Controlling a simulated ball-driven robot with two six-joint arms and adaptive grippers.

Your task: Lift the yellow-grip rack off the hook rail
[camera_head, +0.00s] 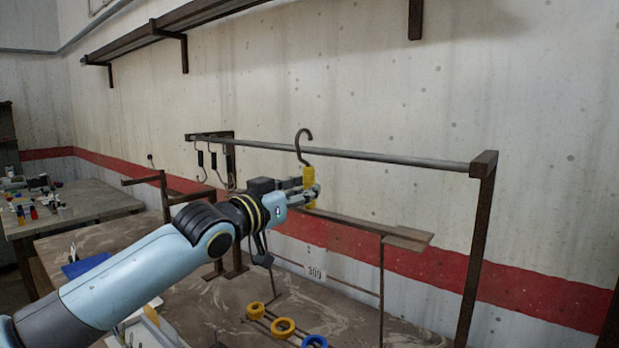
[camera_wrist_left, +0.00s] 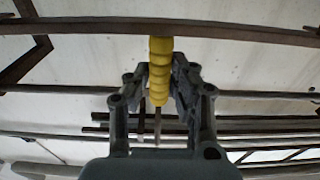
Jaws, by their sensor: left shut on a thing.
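The yellow grip (camera_head: 308,175) of the rack is upright in front of the rail (camera_head: 400,160). A dark curved hook (camera_head: 303,138) rises from the grip, its top above the rail's line; I cannot tell whether it touches the rail. My left gripper (camera_head: 311,192) is shut on the yellow grip. In the left wrist view the ribbed yellow grip (camera_wrist_left: 160,62) stands between the fingers of my left gripper (camera_wrist_left: 159,88), with a thin rod below it. The rack's lower part is hard to make out behind my arm. My right gripper is out of view.
Black-grip hooks (camera_head: 213,160) hang at the rail's left end. A rusty post (camera_head: 478,255) holds its right end. A narrow shelf (camera_head: 408,237) and a "309" tag (camera_head: 314,272) are below. Yellow rings (camera_head: 283,327) and a blue ring (camera_head: 315,342) are near the bench's front.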

